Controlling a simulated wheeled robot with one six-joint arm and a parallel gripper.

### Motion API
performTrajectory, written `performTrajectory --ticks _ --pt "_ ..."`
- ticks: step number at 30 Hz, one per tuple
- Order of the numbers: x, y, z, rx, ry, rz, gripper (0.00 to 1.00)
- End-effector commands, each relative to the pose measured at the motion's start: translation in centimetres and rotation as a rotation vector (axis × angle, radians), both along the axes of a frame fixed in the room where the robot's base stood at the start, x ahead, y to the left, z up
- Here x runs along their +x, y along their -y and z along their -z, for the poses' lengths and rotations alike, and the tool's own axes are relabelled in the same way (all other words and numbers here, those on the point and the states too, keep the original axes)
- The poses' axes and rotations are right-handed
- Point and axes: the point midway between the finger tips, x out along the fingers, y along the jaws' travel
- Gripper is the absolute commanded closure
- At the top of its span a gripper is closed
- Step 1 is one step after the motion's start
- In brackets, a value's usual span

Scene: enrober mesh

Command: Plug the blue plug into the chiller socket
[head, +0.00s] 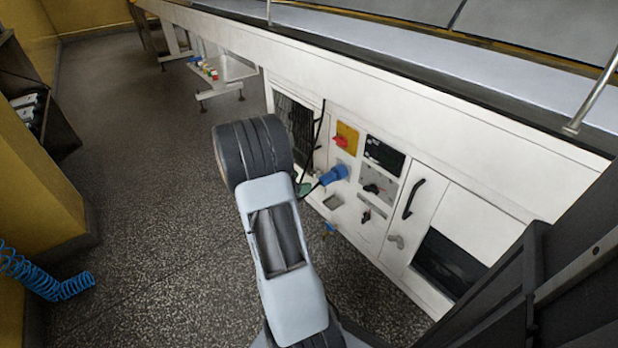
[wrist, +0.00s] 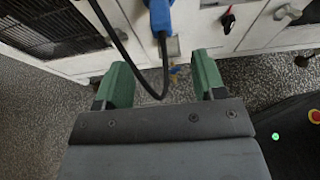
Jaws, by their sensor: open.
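The blue plug (head: 328,178) is on the white machine's front panel, below the red and yellow switch. Its front end meets a blue fitting on the panel, which looks like the chiller socket (head: 341,170); I cannot tell how deep it sits. In the wrist view the plug (wrist: 159,14) shows at the top edge, and its black cable (wrist: 130,58) hangs from it in a loop. In the head view my arm mostly hides the gripper; a green finger (head: 304,189) shows near the cable.
The panel also carries a red rotary switch on yellow (head: 345,136), a dark display (head: 384,154) and a black door handle (head: 413,198). A dark grille (head: 293,118) is left of it. A blue coiled hose (head: 45,280) lies at far left. The speckled floor between is clear.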

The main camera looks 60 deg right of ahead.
Motion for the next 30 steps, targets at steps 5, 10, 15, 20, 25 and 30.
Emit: performTrajectory --ticks 5,10,15,20,25,30 --pt "0.4 -1.2 -0.6 0.0 -0.001 -0.001 0.36" --pt "0.5 -1.5 -0.6 0.0 0.0 0.001 0.36" --pt "0.5 -1.6 -0.6 0.0 0.002 0.002 0.41" --pt "0.5 -3.8 -1.9 0.027 0.113 0.057 0.56" --pt "0.2 -11.6 -4.4 0.154 0.467 0.246 0.73" --pt "-0.5 -21.3 -6.0 0.377 0.84 0.5 0.89"
